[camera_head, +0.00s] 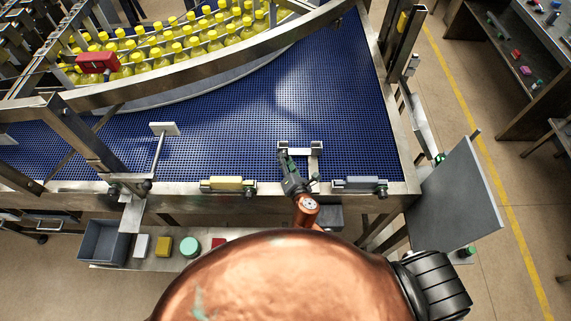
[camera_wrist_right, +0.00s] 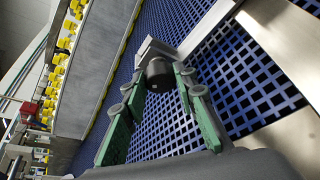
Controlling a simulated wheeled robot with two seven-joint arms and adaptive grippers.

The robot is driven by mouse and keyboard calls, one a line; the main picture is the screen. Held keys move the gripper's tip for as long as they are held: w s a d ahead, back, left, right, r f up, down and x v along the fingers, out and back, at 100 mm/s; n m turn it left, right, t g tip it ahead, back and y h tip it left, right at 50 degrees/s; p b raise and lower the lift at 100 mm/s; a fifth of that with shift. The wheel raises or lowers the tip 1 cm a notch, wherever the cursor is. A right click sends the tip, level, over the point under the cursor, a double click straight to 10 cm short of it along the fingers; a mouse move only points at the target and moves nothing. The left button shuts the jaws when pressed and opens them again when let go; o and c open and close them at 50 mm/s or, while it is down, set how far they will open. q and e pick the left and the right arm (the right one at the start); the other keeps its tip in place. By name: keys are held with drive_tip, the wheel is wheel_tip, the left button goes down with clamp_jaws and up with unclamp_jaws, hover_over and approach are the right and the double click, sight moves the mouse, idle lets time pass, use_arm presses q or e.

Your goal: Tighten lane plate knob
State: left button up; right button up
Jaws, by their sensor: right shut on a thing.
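The lane plate (camera_head: 316,148) is a pale metal piece at the near edge of the blue conveyor in the head view. My right gripper (camera_head: 285,163) reaches over the rail to it. In the right wrist view a black round knob (camera_wrist_right: 159,71) sits in front of the pale metal plate (camera_wrist_right: 150,47). The green fingers of my right gripper (camera_wrist_right: 157,84) stand on both sides of the knob and are shut on it. In the head view the gripper hides the knob. My left gripper is not in view.
Many yellow-capped bottles (camera_head: 190,45) stand behind a curved metal guide (camera_head: 170,77). A yellow block (camera_head: 227,183) and a grey block (camera_head: 360,183) sit on the front rail. A grey panel (camera_head: 455,205) stands at the right. A shelf below holds a grey bin (camera_head: 103,240).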

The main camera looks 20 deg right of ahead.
drive_tip(key=m+b, duration=0.2)
drive_tip(key=b, duration=0.1)
drive_tip(key=f+m+t+y+b, duration=0.1)
drive_tip(key=b, duration=0.3)
drive_tip(key=shift+d+m+t, duration=0.15)
drive_tip(key=shift+m+t, duration=0.15)
drive_tip(key=shift+m, duration=0.1)
drive_tip(key=shift+r+m+t+y+b, duration=0.15)
drive_tip(key=shift+m+t+y+b, duration=0.2)
drive_tip(key=shift+m+b, duration=0.75)
drive_tip(key=shift+b, duration=0.3)
drive_tip(key=o, duration=1.2)
drive_tip(key=shift+r, duration=0.1)
drive_tip(key=shift+c, duration=0.2)
drive_tip(key=shift+s, duration=0.2)
drive_tip(key=shift+n, duration=0.3)
drive_tip(key=s, duration=0.7)
drive_tip(key=s+d+r, duration=0.1)
drive_tip(key=s, duration=0.3)
drive_tip(key=shift+s+d, duration=0.1)
drive_tip(key=shift+s, duration=0.25)
